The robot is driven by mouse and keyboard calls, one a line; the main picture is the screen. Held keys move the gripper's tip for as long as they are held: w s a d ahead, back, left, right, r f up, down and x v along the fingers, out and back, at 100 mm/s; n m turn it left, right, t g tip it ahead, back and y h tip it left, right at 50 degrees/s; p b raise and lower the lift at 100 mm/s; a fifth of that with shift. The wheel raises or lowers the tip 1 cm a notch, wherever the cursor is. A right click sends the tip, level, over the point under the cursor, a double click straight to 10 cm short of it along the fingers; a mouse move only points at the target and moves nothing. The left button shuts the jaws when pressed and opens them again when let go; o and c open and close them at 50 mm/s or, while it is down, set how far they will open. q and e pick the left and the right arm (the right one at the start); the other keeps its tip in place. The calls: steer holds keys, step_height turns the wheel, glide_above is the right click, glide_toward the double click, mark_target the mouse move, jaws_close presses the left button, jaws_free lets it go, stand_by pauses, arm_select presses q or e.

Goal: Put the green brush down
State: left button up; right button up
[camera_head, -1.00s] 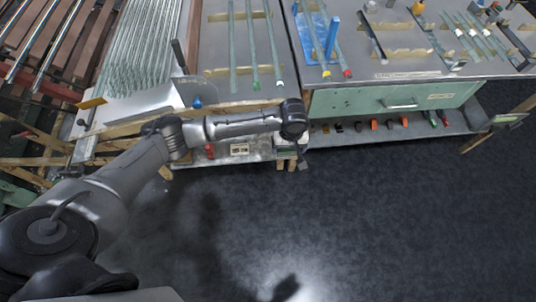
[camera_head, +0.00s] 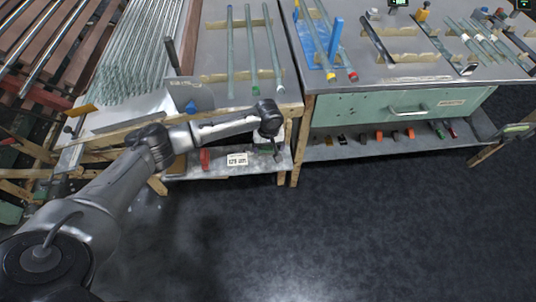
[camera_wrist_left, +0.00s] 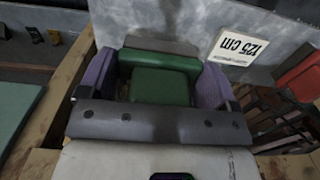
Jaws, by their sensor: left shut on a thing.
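The green brush (camera_wrist_left: 160,80) sits between the purple pads of my left gripper (camera_wrist_left: 157,88) in the left wrist view. The pads touch it on both sides, and the gripper is shut on it. In the head view my left gripper (camera_head: 275,147) points down at the right end of the left bench's lower shelf (camera_head: 262,168). The brush is mostly hidden by my wrist there. I cannot tell whether the brush touches the shelf. My right gripper is not in view.
A wooden leg (camera_head: 298,150) stands just right of the gripper. Glass tubes (camera_head: 252,55) lie on the bench top above.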

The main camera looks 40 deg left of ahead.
mark_target(268, 152)
arm_select(q)
steer(key=shift+a+f, duration=0.2)
steer(key=shift+f, duration=0.05)
step_height(268, 152, down, 4)
steer(key=b, duration=0.2)
steer(key=shift+d+r+b, duration=0.1)
steer(key=shift+b, duration=0.3)
steer(key=shift+r, duration=0.1)
steer(key=o, duration=0.8)
steer(key=shift+f, duration=0.2)
